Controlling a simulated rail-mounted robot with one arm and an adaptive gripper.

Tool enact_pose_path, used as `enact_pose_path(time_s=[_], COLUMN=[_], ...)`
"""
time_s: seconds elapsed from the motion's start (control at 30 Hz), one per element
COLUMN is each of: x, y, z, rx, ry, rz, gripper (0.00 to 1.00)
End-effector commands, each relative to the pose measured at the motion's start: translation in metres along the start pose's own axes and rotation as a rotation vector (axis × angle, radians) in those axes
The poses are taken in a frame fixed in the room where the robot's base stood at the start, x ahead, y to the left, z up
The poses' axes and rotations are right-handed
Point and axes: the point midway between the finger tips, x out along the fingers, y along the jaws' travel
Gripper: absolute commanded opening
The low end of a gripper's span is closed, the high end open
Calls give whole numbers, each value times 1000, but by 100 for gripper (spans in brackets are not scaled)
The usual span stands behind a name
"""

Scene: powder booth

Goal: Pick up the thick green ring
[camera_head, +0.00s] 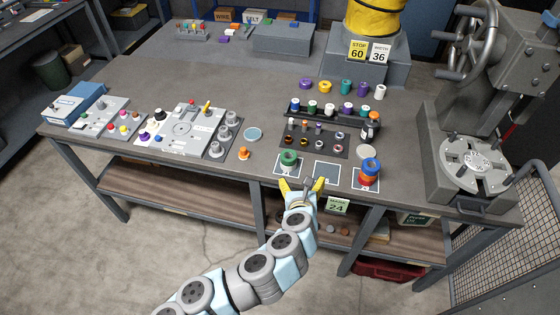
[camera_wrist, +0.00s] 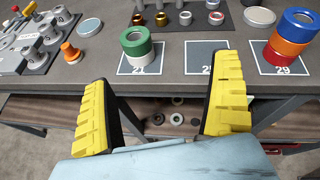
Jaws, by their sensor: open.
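A green ring (camera_head: 288,156) sits at the front edge of the bench on a dark square marked 21. I cannot tell for sure which green piece is the thick one. My gripper (camera_head: 301,185) is open and empty in front of the bench edge, apart from the stack. In the wrist view its yellow fingers (camera_wrist: 160,75) are spread wide, and the stack shows beyond them, left of the middle.
An empty dark square (camera_head: 327,173) lies right of the green stack. A blue and orange stack (camera_head: 369,170) stands on the square marked 29. An orange part (camera_head: 244,153) stands to the left. Behind is a rack (camera_head: 318,137) of small rings. The bench edge is close to my gripper.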

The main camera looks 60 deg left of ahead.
Motion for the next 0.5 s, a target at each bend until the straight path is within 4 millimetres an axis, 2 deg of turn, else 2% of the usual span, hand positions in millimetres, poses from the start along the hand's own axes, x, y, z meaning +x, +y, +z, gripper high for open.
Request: enact_pose_path(time_s=[0.03, 0.13, 0.27, 0.5], x=[2, 3, 6, 28], y=[12, 25, 30, 32], z=[0, 3, 4, 4], rx=[33, 74, 90, 87], ry=[-5, -7, -6, -5], rz=[38, 83, 100, 101], gripper=[94, 94, 94, 94])
